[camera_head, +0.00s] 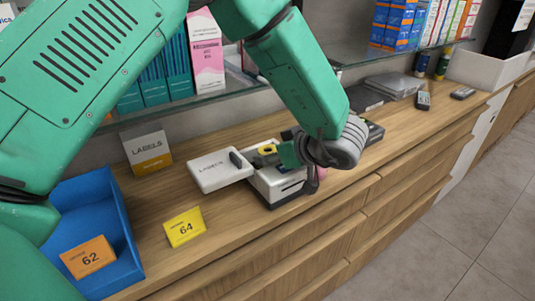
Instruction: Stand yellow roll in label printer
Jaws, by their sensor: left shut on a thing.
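The label printer (283,188) is a small white and dark box on the wooden counter. Its white lid, marked LABELS (220,171), is open and lies out to the left. The yellow roll (267,149) shows at the top of the printer, beside my left gripper (287,153). My left gripper is shut on the yellow roll, above the printer's opening. The gripper and wrist hide part of the roll and the printer's right side. I cannot tell whether the roll touches the printer's inside. My right gripper is not in view.
A blue tray (121,227) with an orange 62 card (88,257) stands at left. A yellow 64 card (185,227) and a LABELS sign (147,149) are nearby. A glass shelf (222,92) with boxes runs behind. A pink item (322,174) shows partly below my wrist.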

